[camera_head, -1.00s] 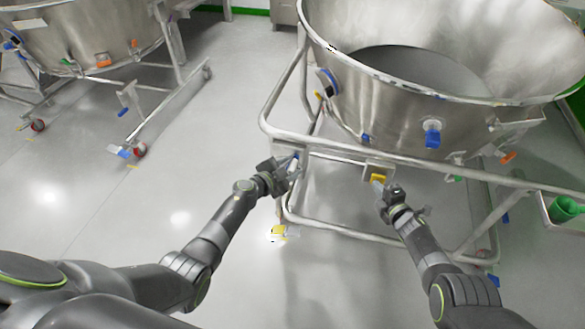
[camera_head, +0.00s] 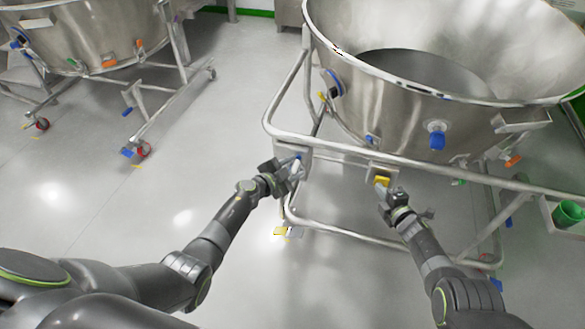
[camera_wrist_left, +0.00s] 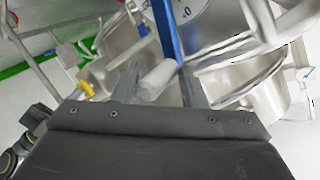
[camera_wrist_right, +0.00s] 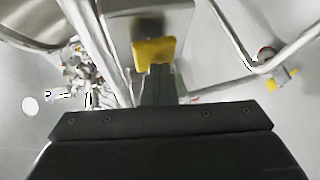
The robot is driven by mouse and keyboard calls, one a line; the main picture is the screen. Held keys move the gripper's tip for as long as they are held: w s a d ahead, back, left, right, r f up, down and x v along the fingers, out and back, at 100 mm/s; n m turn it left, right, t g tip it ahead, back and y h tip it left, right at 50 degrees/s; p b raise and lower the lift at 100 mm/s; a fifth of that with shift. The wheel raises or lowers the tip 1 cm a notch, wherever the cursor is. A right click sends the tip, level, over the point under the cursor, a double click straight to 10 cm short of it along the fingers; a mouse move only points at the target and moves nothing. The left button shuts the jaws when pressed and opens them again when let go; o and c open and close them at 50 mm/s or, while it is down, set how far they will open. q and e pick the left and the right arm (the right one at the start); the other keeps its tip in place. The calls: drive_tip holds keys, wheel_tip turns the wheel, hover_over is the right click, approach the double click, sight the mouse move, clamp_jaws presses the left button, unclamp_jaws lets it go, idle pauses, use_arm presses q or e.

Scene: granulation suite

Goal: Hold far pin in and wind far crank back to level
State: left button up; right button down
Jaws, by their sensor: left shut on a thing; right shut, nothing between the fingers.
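The far crank shows a blue arm (camera_wrist_left: 165,30) and a white grip (camera_wrist_left: 157,80) in the left wrist view. My left gripper (camera_head: 291,172) is shut on the white grip, with one finger on each side of it, at the left end of the bin frame's front rail. The yellow pin (camera_head: 382,181) sits on a metal bracket on the same rail, to the right of the crank. My right gripper (camera_head: 384,191) is shut and empty, its fingertips at the pin's face. The right wrist view shows the yellow pin (camera_wrist_right: 153,52) partly covered by the fingertips; I cannot tell how deep it sits.
The large steel bin (camera_head: 430,100) stands in its tubular frame (camera_head: 350,235) beyond both grippers. A second bin (camera_head: 90,35) on red casters is at the far left. A green cup (camera_head: 567,213) sits in a holder at the right. The floor at left centre is clear.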

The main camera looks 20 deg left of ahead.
use_arm(q)
drive_tip(key=shift+w+r, duration=0.2)
drive_tip(key=shift+r, duration=0.05)
use_arm(e)
drive_tip(key=shift+a+r, duration=0.1)
use_arm(q)
drive_tip(key=shift+a, duration=0.1)
use_arm(e)
drive_tip(key=s, duration=0.8)
idle(0.6)
use_arm(q)
drive_tip(key=o, duration=0.8)
drive_tip(key=shift+s+f, duration=0.25)
drive_tip(key=shift+s, duration=0.25)
drive_tip(key=s, duration=0.9)
use_arm(e)
drive_tip(key=shift+w+f, duration=0.15)
drive_tip(key=shift+f, duration=0.1)
